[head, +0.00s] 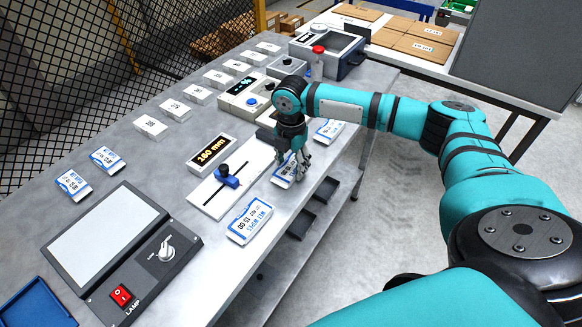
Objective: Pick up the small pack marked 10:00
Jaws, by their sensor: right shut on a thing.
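My right gripper (297,168) reaches down from the right over the near edge of the bench. It is shut on a white and blue pack (284,177), which is partly hidden by the fingers. I cannot read the marking on that pack. A larger white and blue wet wipes pack (250,221) marked 15:00 lies nearer, at the bench edge. Another white and blue pack (328,131) lies farther along the edge, its marking unreadable. Two smaller packs (73,184) and (106,158) lie at the left, their prints too small to be sure of. My left gripper is not in view.
A slide gauge with a blue knob (228,176) and a 160 mm display (212,152) stand just left of the gripper. A lamp panel (108,238) is at near left. Small white numbered blocks (150,127) line the back. Dark trays (327,190) sit below the edge.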

